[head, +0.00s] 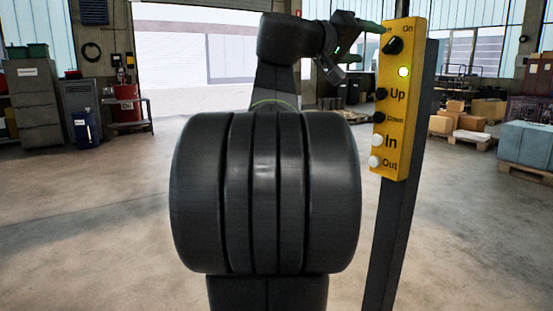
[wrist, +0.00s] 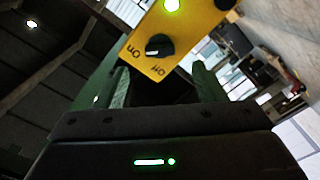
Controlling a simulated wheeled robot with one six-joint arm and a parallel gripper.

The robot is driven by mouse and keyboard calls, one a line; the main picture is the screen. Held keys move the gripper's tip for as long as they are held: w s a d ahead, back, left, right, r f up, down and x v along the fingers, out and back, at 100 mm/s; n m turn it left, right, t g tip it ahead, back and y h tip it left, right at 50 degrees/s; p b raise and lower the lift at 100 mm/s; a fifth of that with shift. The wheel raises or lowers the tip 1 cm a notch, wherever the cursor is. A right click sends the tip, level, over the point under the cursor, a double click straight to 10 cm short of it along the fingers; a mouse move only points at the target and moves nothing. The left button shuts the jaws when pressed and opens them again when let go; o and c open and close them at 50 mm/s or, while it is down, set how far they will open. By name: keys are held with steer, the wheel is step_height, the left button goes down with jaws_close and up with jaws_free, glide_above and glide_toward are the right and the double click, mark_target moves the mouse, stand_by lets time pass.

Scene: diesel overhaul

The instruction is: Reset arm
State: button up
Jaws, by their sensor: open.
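My gripper (head: 366,30) is at the upper right of the head view, just left of the yellow control box (head: 390,130). In the wrist view its two green fingers are spread apart, with nothing held between them (wrist: 160,78). The box's black Off/On knob (head: 394,45) lies just beyond the fingertips. The knob also shows in the wrist view (wrist: 159,45), its white mark towards "On". A green light (head: 403,71) on the box is lit. Whether a finger touches the box cannot be told.
The box sits on a dark post (head: 398,235) with Up, Down, In and Out buttons. My arm fills the middle. Cabinets (head: 35,95) and a red drum (head: 126,103) stand at the left, crates (head: 525,145) at the right. Much floor is clear.

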mark_target(390, 47)
steer(key=x, duration=0.9)
steer(key=shift+p, duration=0.3)
